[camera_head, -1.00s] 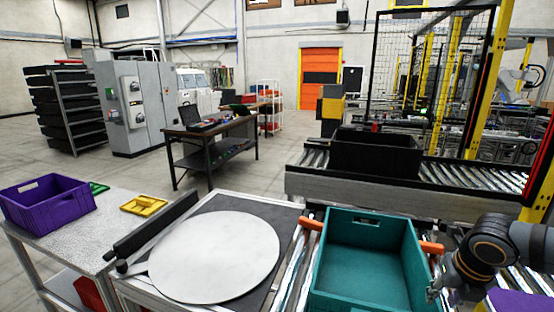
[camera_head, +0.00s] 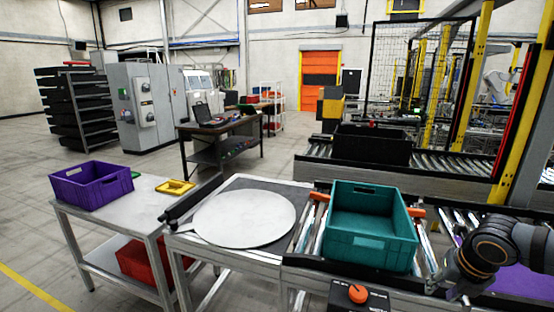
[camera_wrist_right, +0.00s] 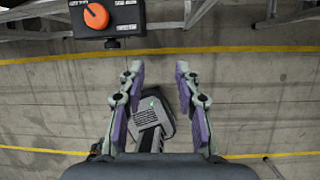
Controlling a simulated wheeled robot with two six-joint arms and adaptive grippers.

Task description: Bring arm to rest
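My right arm comes in at the right edge of the head view, with its gripper (camera_head: 454,291) low beside the roller conveyor and only partly visible. In the right wrist view, the right gripper (camera_wrist_right: 159,70) has its two fingers well apart with nothing between them. It points down over the concrete floor. A grey device of uncertain kind (camera_wrist_right: 152,112) shows behind and between the fingers. My left gripper is in neither view.
An empty teal crate (camera_head: 368,245) sits on the roller conveyor. A round white disc (camera_head: 245,218) lies to its left. A purple crate (camera_head: 90,186) and yellow tray (camera_head: 175,187) are on the side table (camera_head: 125,215). A control box with orange knob (camera_head: 357,293) stands in front.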

